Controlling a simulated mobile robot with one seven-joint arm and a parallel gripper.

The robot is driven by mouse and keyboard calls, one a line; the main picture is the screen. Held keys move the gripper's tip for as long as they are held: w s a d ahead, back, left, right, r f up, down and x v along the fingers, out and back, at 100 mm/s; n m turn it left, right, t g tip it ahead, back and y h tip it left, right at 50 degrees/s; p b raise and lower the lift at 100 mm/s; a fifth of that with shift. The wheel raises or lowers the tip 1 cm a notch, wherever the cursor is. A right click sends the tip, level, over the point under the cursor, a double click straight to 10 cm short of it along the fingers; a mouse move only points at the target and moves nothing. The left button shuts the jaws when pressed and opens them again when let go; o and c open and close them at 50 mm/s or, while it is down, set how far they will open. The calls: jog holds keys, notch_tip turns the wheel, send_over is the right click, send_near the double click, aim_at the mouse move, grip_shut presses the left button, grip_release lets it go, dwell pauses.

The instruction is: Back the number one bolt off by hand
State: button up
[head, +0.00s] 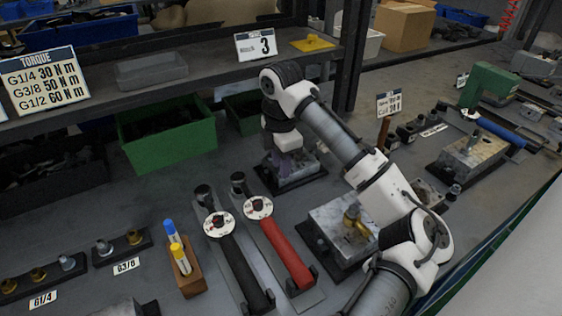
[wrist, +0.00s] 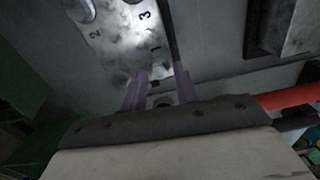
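A pale metal valve block on a dark base (head: 312,178) stands at the centre back of the bench in the head view. My gripper (head: 284,163) points down at it and hides much of its top. In the wrist view the block's mottled top (wrist: 112,42) carries the numbers 1, 2 and 3, with the 1 closest to the fingers. My purple gripper fingers (wrist: 161,88) are apart near that end. A small grey bolt-like head (wrist: 162,101) shows between them, with no clear contact on either side. Its lower part is hidden.
Two torque wrenches, one black (head: 238,262) and one red (head: 281,245), lie in front of the block. A green bin (head: 170,145) is at left. Another block with a brass fitting (head: 352,216) stands under my arm. A shelf edge runs behind.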

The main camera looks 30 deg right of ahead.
jog(key=shift+m, duration=1)
jog(key=shift+p, duration=0.5)
jog(key=shift+c, duration=0.3)
grip_shut()
jog(key=n, duration=0.5)
jog(key=shift+n, duration=0.3)
jog(key=n, duration=0.5)
jog(key=shift+n, duration=0.3)
jog(key=n, duration=0.5)
jog(key=shift+d+n, duration=0.1)
jog(key=shift+n, duration=0.2)
jog(key=n, duration=0.5)
